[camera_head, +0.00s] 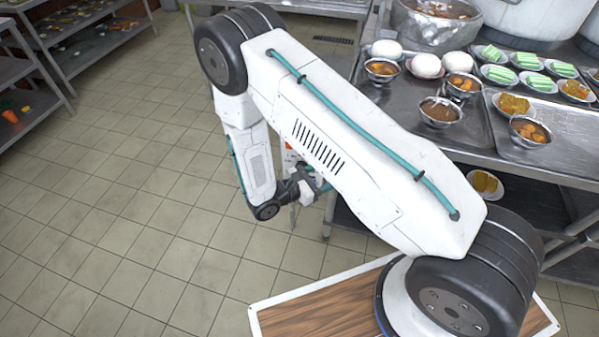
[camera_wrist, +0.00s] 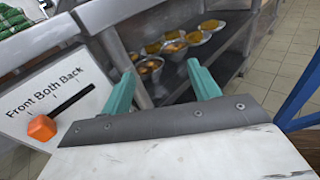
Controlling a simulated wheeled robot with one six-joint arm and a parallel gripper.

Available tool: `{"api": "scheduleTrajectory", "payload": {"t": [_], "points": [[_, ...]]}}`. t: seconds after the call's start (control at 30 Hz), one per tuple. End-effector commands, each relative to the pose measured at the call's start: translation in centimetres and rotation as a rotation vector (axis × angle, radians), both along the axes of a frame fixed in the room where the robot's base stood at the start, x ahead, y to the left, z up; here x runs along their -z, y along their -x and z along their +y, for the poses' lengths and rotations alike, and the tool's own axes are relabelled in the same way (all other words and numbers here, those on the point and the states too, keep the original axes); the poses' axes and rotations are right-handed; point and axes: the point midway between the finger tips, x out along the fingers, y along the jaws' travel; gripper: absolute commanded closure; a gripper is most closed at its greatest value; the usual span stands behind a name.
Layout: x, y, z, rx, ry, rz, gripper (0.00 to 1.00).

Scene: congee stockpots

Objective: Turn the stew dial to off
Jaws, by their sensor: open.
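No dial marked for stew shows in either view. In the wrist view, a white control panel (camera_wrist: 32,90) at the left reads "Front Both Back". In the head view my arm hides most of the panel and the gripper.
In the wrist view, a lower shelf (camera_wrist: 222,60) with several bowls of food lies beyond my fingers. In the head view, a steel counter (camera_head: 470,152) with trays, bowls and pots stands at the right. Shelving (camera_head: 60,50) is at the far left. Tiled floor (camera_head: 120,200) between is clear.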

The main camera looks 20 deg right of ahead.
Motion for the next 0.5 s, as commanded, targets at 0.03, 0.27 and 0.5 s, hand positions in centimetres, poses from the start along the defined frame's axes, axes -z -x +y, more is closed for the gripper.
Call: {"api": "scheduleTrajectory", "payload": {"t": [0.03, 0.27, 0.5], "points": [[2.8, -0.4, 0.4, -0.088, 0.033, 0.033, 0.39], [11.8, -3.8, 3.9, -0.503, 0.102, 0.080, 0.39], [13.2, -7.4, 7.5, -0.727, 0.100, 0.009, 0.39]]}}
